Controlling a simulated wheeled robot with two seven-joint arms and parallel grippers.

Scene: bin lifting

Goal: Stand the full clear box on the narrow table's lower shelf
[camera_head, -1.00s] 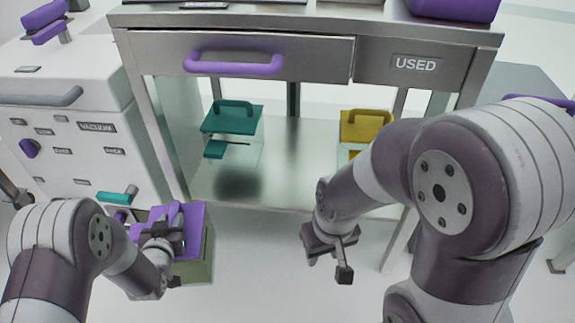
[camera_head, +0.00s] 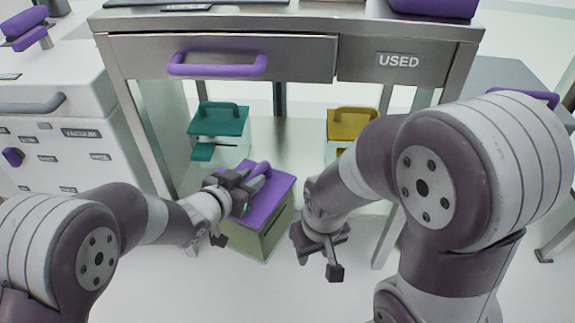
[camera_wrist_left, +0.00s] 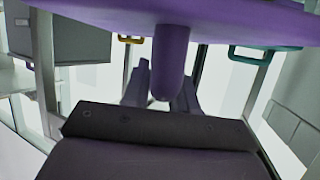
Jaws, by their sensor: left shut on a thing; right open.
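A clear box with a purple lid (camera_head: 262,200) and greenish contents hangs in front of the narrow table (camera_head: 455,45), seen in the head view. My left gripper (camera_head: 238,190) is shut on the handle of its purple lid. The left wrist view shows the purple lid and handle (camera_wrist_left: 172,60) close up. The box stands upright, and its far part overlaps the front of the lower shelf (camera_head: 265,155) in the picture. My right gripper (camera_head: 318,255) is open and empty, to the right of the box.
On the lower shelf stand a teal-lidded clear box (camera_head: 220,122) at left and a yellow-lidded one (camera_head: 350,124) at right, with bare shelf between. A drawer with a purple handle (camera_head: 217,66) is above. A white vacuum cabinet (camera_head: 55,125) stands left.

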